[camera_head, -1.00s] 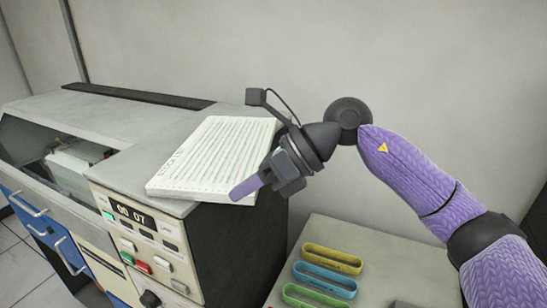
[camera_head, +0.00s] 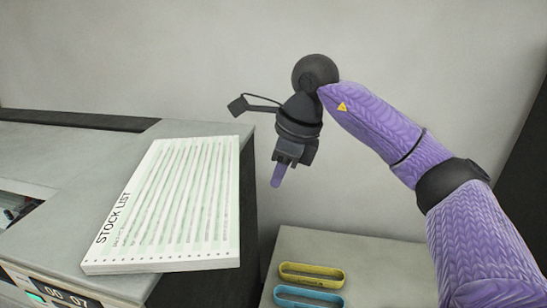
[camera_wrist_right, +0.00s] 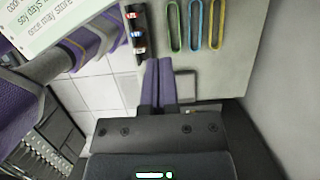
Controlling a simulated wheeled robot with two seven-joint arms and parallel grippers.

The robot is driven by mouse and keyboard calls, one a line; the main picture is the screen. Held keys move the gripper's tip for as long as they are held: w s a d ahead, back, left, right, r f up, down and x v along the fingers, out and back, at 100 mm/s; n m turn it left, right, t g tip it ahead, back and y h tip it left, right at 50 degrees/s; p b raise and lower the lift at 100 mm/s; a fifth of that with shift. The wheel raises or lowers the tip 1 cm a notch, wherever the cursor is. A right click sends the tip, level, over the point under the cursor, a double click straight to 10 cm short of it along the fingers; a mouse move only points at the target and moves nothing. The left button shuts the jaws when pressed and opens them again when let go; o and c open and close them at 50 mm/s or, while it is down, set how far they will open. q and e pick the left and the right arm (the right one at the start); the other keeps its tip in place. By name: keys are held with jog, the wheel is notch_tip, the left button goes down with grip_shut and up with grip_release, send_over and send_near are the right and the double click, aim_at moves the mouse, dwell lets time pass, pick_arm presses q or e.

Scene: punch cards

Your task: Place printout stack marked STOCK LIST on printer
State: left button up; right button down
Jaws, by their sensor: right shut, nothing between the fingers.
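The printout stack marked STOCK LIST (camera_head: 175,205) lies flat on the grey top of the printer cabinet (camera_head: 75,165). Its front right corner reaches the cabinet's right edge and seems to stick out a little over it. My right gripper (camera_head: 277,183) is to the right of the stack, apart from it, pointing down above the lower table. Its purple fingers are together and empty. They also show shut in the right wrist view (camera_wrist_right: 158,85), with nothing between them. My left gripper is not seen in the head view.
A lower light table (camera_head: 350,258) stands right of the cabinet, with yellow (camera_head: 312,275) and blue (camera_head: 308,297) loops on it. The right wrist view also shows a green loop (camera_wrist_right: 174,28) and a dark rack of small items (camera_wrist_right: 136,35). A wall stands behind.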

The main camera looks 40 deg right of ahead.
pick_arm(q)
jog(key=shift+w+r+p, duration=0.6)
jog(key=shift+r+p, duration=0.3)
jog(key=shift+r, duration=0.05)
pick_arm(e)
jog(key=w+a+f, duration=0.3)
jog(key=w+f, duration=0.1)
jog(key=shift+w+a+f, duration=0.25)
